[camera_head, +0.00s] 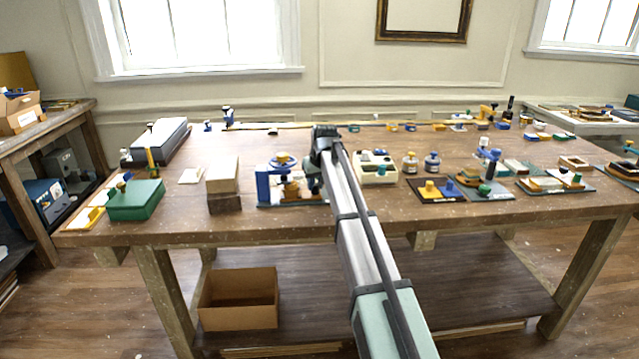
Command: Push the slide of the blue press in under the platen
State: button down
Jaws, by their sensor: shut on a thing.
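The blue press (264,186) stands near the front edge of the wooden table, left of my arm. My gripper (314,182) points down at the press's right side, shut on a part there that looks like the slide. The fingertips are small and dark, so the exact contact is unclear. My arm hides what lies behind it, and the platen cannot be made out clearly.
Left of the press stand a wooden block (222,176) and a green box (136,199). Right of my arm are a cream box (374,168), two small jars and a yellow-and-blue board (437,189). Bare table lies behind the press.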

jog(key=shift+a, duration=1.25)
jog(key=c, duration=0.9)
grip_release()
jog(key=shift+r, duration=0.1)
jog(key=v, duration=1.3)
jog(key=shift+s+r, duration=0.2)
jog(key=shift+r, duration=0.05)
